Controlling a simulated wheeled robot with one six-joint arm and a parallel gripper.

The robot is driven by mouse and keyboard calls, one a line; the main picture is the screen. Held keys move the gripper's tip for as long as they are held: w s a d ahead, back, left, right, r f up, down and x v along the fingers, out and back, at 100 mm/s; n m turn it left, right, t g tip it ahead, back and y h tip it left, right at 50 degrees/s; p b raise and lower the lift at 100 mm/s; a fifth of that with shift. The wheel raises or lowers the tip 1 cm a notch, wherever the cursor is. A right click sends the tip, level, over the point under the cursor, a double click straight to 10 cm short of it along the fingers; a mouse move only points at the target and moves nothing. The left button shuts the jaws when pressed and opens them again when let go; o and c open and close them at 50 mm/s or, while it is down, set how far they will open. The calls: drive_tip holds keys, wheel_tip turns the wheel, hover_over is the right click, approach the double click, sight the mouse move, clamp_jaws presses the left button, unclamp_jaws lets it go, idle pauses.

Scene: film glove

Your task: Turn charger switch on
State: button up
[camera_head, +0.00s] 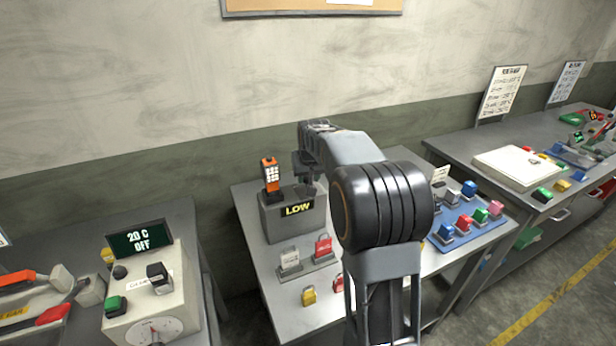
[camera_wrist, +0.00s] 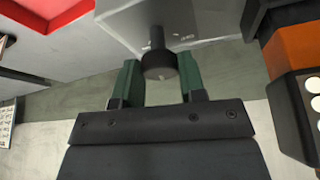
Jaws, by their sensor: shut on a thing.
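The charger (camera_head: 283,222) is a grey box on the middle table, with a dark display reading LOW in yellow. An orange handheld device (camera_head: 270,172) with pale buttons stands upright on its top left; part of it shows in the wrist view (camera_wrist: 299,75). The charger switch (camera_wrist: 159,66) is a dark round-ended lever standing out from the grey casing in the wrist view. My gripper (camera_wrist: 161,80) has its green fingers shut on the switch, one on each side. In the head view my gripper (camera_head: 306,180) is at the charger's upper right, and the switch is hidden.
Small padlocks and tags stand before the charger, including a red one (camera_head: 323,247) and a yellow one (camera_head: 309,296). A blue tray (camera_head: 481,228) with coloured locks lies to the right. A box reading 20 C OFF (camera_head: 141,241) stands on the left table.

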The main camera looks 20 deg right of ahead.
drive_tip(key=m+h, duration=0.1)
drive_tip(key=m, duration=0.2)
drive_tip(key=m+g+h+b, duration=0.1)
drive_tip(key=m, duration=0.2)
drive_tip(key=shift+a, duration=0.15)
drive_tip(key=shift+m, duration=0.4)
drive_tip(key=o, duration=0.9)
drive_tip(key=shift+r, duration=0.1)
drive_tip(key=v, duration=1.3)
drive_tip(key=shift+w+a+r+b, duration=0.1)
drive_tip(key=shift+a+r+b, duration=0.15)
drive_tip(key=shift+b, duration=0.05)
